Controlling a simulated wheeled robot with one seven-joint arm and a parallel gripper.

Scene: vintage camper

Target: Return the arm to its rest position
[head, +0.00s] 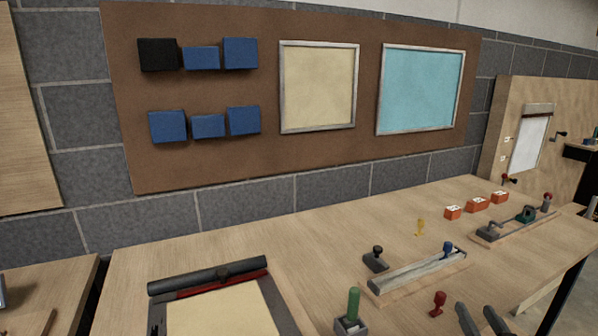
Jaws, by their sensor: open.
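My gripper (475,308) shows only as two dark fingers at the bottom edge of the head view, right of centre. The fingers are apart with nothing seen between them, so it is open and empty. The rest of my arm is out of view. The fingers appear over the near part of a light wooden workbench (330,260). A red-handled stamp (438,303) is just left of the fingertips in the picture. I cannot tell how high the fingers are above the bench.
A long metal tray (418,270), a dark stamp (376,259), a green-handled piece (353,305) and a framed board (220,310) are on the bench. Several orange boxes (477,205) and another tool rack (515,226) stand farther back. A brown pinboard (330,30) hangs behind.

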